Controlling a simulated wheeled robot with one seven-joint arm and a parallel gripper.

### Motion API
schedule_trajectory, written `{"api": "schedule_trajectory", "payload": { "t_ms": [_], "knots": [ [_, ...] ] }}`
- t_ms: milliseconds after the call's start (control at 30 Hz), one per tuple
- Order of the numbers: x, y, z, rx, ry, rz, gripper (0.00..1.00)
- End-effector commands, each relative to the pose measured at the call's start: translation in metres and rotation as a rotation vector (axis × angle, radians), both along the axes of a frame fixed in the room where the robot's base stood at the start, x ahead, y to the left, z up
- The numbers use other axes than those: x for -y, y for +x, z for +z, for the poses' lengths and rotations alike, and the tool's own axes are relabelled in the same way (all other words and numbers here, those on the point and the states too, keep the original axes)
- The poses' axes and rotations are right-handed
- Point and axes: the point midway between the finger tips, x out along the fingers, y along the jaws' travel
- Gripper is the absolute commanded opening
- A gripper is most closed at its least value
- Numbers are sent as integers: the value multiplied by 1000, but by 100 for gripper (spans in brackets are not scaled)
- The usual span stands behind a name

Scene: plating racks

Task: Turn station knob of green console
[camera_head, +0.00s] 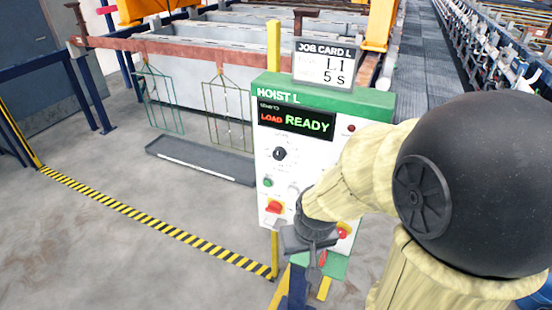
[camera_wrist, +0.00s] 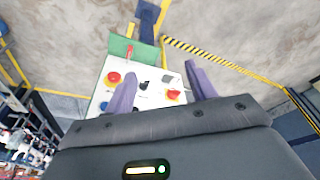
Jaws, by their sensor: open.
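The green-topped console (camera_head: 376,104) is marked HOIST L, and its display (camera_head: 295,122) reads LOAD READY. A black knob (camera_head: 280,153) with a white pointer mark sits on the white panel below the display. My gripper (camera_head: 316,262) is in front of the panel's lower part, below and right of that knob. In the wrist view my gripper (camera_wrist: 160,74) is open and empty, its two fingers spread over the lower panel. A small black control (camera_wrist: 143,86) shows between the fingers; I cannot tell which control it is. My arm hides the panel's right side in the head view.
A job card (camera_head: 324,66) reading L1, 5 S stands on top. Wire racks (camera_head: 226,112) hang behind. Floor left of the striped line is clear.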

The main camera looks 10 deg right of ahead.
Motion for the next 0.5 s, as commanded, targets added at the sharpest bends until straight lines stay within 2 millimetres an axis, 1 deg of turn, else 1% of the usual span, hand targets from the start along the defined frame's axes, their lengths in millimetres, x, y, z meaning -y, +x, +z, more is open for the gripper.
{"api": "schedule_trajectory", "payload": {
  "t_ms": [67,167,267,333,400,500],
  "knots": [
    [-6,8,-3,26,12,-2,58],
    [-19,31,-7,102,44,-20,58],
    [-40,66,-11,225,86,-55,58],
    [-55,94,-12,328,111,-94,58],
    [-67,120,-11,436,124,-139,58],
    [-81,152,-7,587,124,-214,58]
  ]
}}
